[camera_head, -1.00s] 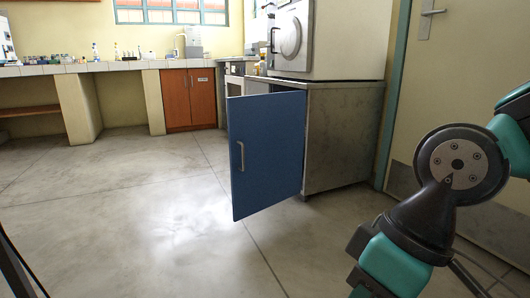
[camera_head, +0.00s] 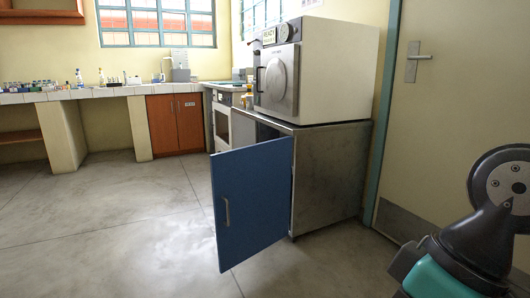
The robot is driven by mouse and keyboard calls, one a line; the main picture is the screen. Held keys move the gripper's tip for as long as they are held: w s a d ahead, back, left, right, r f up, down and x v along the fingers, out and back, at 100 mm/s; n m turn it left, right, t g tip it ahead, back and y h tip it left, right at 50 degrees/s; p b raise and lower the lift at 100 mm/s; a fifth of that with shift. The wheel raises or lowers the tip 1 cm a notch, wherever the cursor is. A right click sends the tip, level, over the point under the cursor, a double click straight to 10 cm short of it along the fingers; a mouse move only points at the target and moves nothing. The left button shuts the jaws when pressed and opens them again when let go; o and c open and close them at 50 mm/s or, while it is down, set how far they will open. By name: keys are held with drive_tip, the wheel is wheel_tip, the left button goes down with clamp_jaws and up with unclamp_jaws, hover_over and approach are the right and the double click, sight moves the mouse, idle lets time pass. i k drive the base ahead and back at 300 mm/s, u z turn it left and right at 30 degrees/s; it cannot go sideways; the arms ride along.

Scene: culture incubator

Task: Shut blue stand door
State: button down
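The blue door (camera_head: 250,203) stands swung wide open from the grey metal stand (camera_head: 330,182). Its handle (camera_head: 227,212) is a vertical metal bar near the door's left edge. The door hides most of the stand's opening; a dark gap shows above its top edge. Part of my arm shows at the lower right, apart from the door. My gripper is out of the picture.
A white incubator (camera_head: 325,70) with a round-fronted door sits on the stand. A closed room door (camera_head: 440,120) is at the right. A tiled counter (camera_head: 100,93) with bottles and wooden cabinets (camera_head: 177,124) lines the back. The floor (camera_head: 110,225) left of the door is clear.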

sight(251, 184)
drive_tip(key=z, duration=0.3)
drive_tip(key=i, duration=1)
drive_tip(key=u, duration=0.6)
